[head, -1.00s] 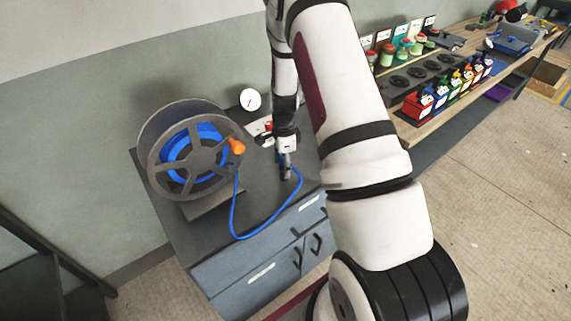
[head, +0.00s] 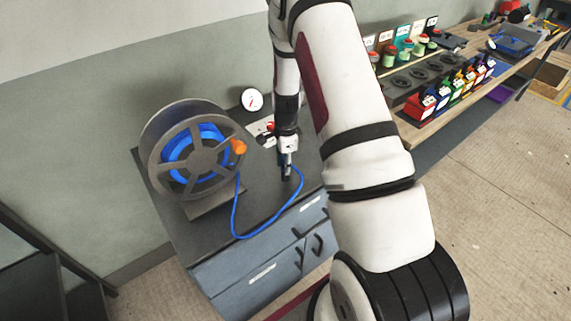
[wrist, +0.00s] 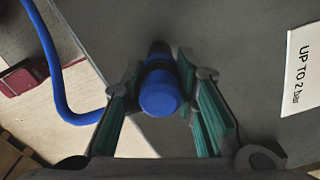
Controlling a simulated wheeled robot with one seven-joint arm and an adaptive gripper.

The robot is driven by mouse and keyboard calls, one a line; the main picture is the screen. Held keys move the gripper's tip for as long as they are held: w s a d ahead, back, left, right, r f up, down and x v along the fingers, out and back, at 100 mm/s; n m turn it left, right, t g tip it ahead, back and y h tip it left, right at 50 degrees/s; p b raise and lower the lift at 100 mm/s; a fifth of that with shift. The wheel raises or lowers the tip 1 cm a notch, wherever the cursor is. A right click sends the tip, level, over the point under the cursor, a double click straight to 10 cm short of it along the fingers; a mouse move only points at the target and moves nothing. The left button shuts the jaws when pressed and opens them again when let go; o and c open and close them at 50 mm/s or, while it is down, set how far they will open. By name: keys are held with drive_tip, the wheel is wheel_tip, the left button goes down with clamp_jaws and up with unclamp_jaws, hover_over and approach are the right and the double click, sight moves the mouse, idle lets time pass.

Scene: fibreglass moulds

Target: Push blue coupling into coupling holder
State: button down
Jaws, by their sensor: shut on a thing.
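The blue coupling (wrist: 160,92) sits between the green-padded fingers of my gripper (wrist: 163,105) in the wrist view, its round blue end towards the camera and a dark part at its far end. My gripper is shut on it. In the head view my gripper (head: 287,172) points down over the dark cabinet top, near its front edge. The coupling is too small to make out there. A blue hose (head: 262,231) loops from the reel up to the gripper. I cannot clearly make out the coupling holder in either view.
A grey hose reel (head: 190,152) with an orange knob stands left on the cabinet (head: 222,238). A round gauge (head: 251,99) and a red part on a white plate are behind my gripper. A white label (wrist: 303,68) lies right in the wrist view. A workbench (head: 430,125) stands to the right.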

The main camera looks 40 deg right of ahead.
drive_tip(key=shift+w+r, duration=0.1)
drive_tip(key=shift+r, duration=0.5)
wheel_tip(320, 180, up, 2)
drive_tip(key=shift+r+b, duration=0.1)
drive_tip(key=shift+b, duration=0.45)
drive_tip(key=s+a, duration=0.2)
drive_tip(key=s, duration=0.5)
drive_tip(key=s+a+r, duration=0.1)
drive_tip(key=s+a, duration=0.1)
drive_tip(key=s, duration=0.6)
drive_tip(key=shift+s+a+r+b, duration=0.2)
drive_tip(key=shift+s+a+b, duration=0.05)
drive_tip(key=shift+s+b, duration=0.1)
drive_tip(key=w+d+b, duration=0.1)
drive_tip(key=w+b, duration=0.1)
drive_tip(key=w, duration=0.3)
drive_tip(key=w+d+r+b, duration=0.1)
drive_tip(key=w, duration=0.4)
drive_tip(key=w+d+b, duration=0.2)
drive_tip(key=w, duration=0.3)
drive_tip(key=shift+r+b, duration=0.2)
drive_tip(key=shift+b, duration=0.1)
drive_tip(key=shift+w+d+r, duration=0.25)
drive_tip(key=shift+r, duration=0.05)
